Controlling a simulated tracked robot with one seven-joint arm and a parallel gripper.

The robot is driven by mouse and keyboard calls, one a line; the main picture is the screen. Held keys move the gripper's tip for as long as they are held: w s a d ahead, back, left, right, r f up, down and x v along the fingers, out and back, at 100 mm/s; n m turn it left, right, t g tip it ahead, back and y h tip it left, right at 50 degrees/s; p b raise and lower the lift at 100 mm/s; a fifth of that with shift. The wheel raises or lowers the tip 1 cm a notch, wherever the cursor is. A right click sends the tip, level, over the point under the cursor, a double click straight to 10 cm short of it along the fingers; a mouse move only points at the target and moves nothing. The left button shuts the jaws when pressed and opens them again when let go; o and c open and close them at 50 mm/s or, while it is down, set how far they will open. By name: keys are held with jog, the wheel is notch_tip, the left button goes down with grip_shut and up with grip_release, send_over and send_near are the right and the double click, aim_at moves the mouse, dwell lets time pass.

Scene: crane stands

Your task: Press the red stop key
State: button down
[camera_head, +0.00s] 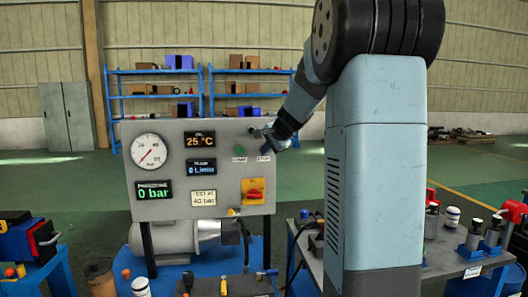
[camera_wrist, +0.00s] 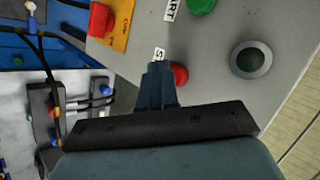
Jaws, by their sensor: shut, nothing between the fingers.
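The red stop key (camera_wrist: 180,75) sits on the grey control panel (camera_wrist: 215,90), partly covered by my gripper. My gripper (camera_wrist: 159,66) is shut and empty, its fingertips just beside the key in the picture. I cannot tell whether they touch it. A partly hidden white label (camera_wrist: 159,54) lies by the fingertips. In the head view my gripper (camera_head: 268,139) is at the upper right of the panel (camera_head: 225,174), above the STOP label (camera_head: 264,158), and hides the red key.
The green start key (camera_wrist: 201,5) and a dark green round lamp (camera_wrist: 250,59) are near the stop key. A red switch on a yellow plate (camera_head: 254,190) is lower on the panel. A gauge (camera_head: 148,151) is at its left. A bench with parts (camera_head: 449,262) stands at right.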

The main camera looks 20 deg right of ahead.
jog(key=shift+s+a, duration=0.1)
jog(key=shift+s, duration=0.3)
jog(key=shift+s+a, duration=0.25)
jog(key=shift+s, duration=0.55)
jog(key=shift+s+a, duration=0.2)
jog(key=shift+s, duration=0.65)
jog(key=shift+s+a, duration=0.25)
jog(key=shift+s, duration=0.55)
jog(key=s+a+f+n+g, duration=0.15)
jog(key=s+a+n, duration=0.45)
jog(key=s, duration=0.6)
jog(key=s+a+f+n+g, duration=0.15)
jog(key=s+a+n, duration=0.35)
jog(key=s+a, duration=0.5)
jog(key=s+d+f+n+g+h, duration=0.1)
jog(key=s+f+n, duration=0.2)
jog(key=s, duration=0.8)
jog(key=shift+s+d, duration=0.25)
jog(key=shift+d, duration=0.1)
jog(key=c, duration=1.9)
grip_release()
